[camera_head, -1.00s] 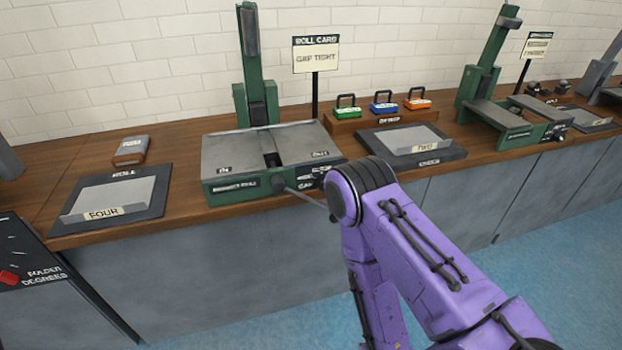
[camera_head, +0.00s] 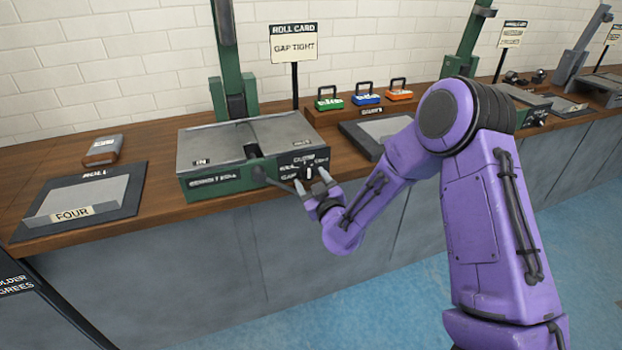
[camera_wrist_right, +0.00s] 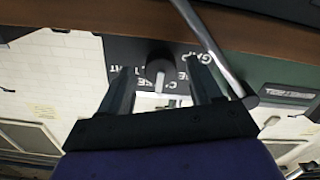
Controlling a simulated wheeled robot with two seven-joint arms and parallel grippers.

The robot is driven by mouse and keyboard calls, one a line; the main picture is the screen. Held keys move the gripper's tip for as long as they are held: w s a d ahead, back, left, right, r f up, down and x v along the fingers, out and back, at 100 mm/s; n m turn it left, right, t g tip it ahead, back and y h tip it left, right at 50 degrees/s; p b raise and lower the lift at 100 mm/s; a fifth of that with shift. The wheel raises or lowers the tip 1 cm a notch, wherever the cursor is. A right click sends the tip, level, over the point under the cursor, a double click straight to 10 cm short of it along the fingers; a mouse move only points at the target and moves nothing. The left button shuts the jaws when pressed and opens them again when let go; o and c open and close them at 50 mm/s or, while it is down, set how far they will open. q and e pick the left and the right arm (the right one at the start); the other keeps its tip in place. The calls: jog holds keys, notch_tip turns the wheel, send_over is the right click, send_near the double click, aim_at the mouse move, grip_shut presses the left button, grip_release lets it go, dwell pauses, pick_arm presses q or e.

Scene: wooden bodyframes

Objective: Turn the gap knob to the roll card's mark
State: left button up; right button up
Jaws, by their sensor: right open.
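The roll card (camera_head: 294,45) stands on a post behind the green machine (camera_head: 225,180) and reads "GAP TIGHT". The gap knob (camera_head: 309,172) is on the dark front panel at the machine's right end. In the right wrist view the knob (camera_wrist_right: 159,73) shows as a dark round body with a pale bar, with panel lettering around it, partly covered. My right gripper (camera_head: 313,182) is open at the panel. In the wrist view its fingers (camera_wrist_right: 160,75) stand on either side of the knob, apart from it. My left gripper is not in view.
A metal crank rod (camera_wrist_right: 208,45) passes close beside the right gripper's fingers. A roll tray (camera_head: 125,190) marked "FOUR" lies left of the machine. Several coloured weights (camera_head: 366,97) stand behind on a wooden block. A grey tray (camera_head: 350,140) lies to the right.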

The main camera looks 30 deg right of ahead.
jog(key=shift+w+d, duration=0.1)
jog(key=shift+w, duration=0.35)
jog(key=c, duration=1)
jog(key=shift+c, duration=0.2)
jog(key=shift+m, duration=0.4)
jog(key=m, duration=0.5)
jog(key=shift+m, duration=0.3)
jog(key=m, duration=0.5)
jog(key=shift+m, duration=0.3)
